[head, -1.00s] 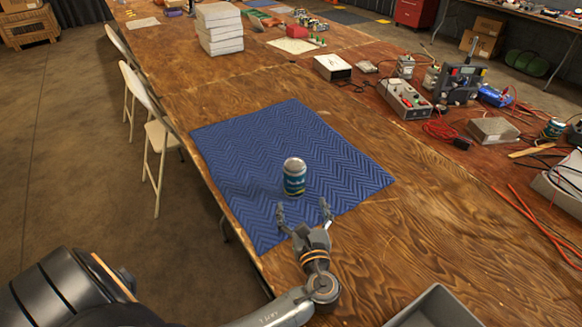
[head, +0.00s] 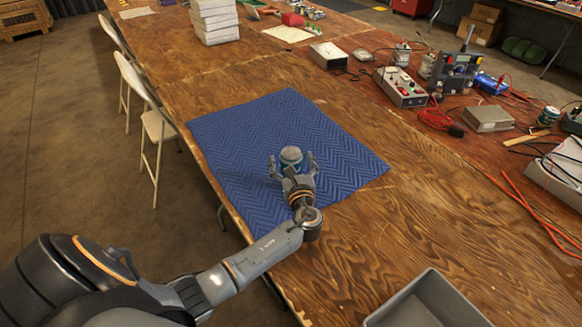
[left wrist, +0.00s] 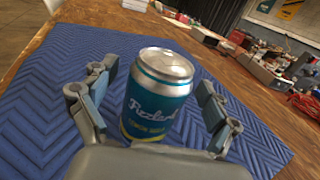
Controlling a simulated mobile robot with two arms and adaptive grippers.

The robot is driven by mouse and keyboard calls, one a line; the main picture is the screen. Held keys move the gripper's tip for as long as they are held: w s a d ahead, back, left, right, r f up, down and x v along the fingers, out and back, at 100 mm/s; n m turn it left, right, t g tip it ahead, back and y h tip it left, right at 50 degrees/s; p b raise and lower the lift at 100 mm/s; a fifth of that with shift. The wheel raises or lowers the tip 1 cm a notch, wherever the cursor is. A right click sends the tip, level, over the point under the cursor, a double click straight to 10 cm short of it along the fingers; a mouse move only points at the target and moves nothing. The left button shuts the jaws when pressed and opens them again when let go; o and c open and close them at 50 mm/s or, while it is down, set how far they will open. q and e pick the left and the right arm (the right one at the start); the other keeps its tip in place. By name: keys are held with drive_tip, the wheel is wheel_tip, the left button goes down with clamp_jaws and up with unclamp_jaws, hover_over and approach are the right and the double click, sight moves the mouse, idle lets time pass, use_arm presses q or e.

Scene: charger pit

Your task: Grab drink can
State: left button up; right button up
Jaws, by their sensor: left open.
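The drink can (head: 291,156) stands upright on the blue quilted mat (head: 240,135). It has a silver top and a teal label with white script, seen close in the left wrist view (left wrist: 158,98). My left gripper (head: 293,163) is open, with one finger on each side of the can. In the left wrist view the gripper (left wrist: 155,100) shows gaps between both fingers and the can. The can's lower part is hidden behind the gripper's palm. My right gripper is not in view.
A grey bin (head: 428,302) stands at the table's near edge. Electronic instruments (head: 401,87) and red cables (head: 530,215) lie along the right. A stack of white boxes (head: 214,20) stands farther back. The wooden table beside the mat is clear.

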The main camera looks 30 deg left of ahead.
use_arm(q)
drive_tip(key=shift+w+a, duration=0.2)
drive_tip(key=shift+w, duration=0.05)
drive_tip(key=c, duration=1.5)
drive_tip(key=shift+r, duration=0.1)
drive_tip(key=shift+c, duration=0.4)
